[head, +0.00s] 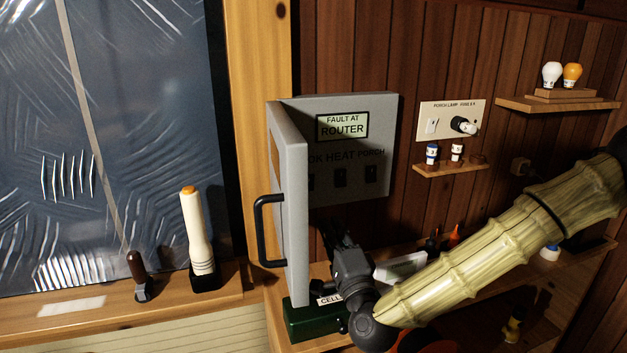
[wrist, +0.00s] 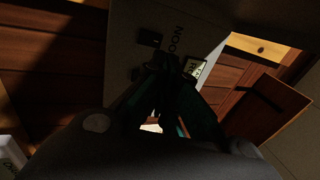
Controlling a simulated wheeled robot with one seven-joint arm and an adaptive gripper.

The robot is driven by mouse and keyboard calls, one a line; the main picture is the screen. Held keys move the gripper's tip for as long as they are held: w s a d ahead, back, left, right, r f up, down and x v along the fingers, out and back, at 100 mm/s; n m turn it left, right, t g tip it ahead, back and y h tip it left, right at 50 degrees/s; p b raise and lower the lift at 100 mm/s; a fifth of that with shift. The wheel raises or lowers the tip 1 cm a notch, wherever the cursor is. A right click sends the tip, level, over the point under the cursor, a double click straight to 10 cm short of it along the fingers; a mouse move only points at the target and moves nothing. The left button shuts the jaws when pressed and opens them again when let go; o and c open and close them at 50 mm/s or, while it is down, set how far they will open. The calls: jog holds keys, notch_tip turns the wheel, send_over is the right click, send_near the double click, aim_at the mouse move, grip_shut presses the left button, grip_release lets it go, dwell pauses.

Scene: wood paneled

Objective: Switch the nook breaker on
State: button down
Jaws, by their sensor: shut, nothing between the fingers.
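The grey breaker box (head: 388,120) hangs on the wood wall with its door (head: 291,200) swung open toward me. Its sign reads "FAULT AT ROUTER". Below are the labels NOOK, HEAT and PORCH over dark switches. The nook switch (head: 311,181) shows just beside the door edge, and NOOK is partly covered. I cannot tell the switch positions. My gripper (head: 335,226) is shut and empty, below the switches and right of the door. In the wrist view the shut fingertips (wrist: 174,66) are near the panel face, where the NOOK label (wrist: 180,32) shows; contact is unclear.
The door's black handle (head: 262,230) sticks out left. A dark green box (head: 310,322) stands below the door. A porch lamp plate (head: 445,121) and small shelves with bulbs are at right. A white-and-orange torch (head: 196,230) stands on the left ledge.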

jog(key=p, duration=0.5)
send_near(310, 176)
jog(key=x, duration=0.5)
jog(key=shift+p+x, duration=0.4)
jog(key=shift+x, duration=0.65)
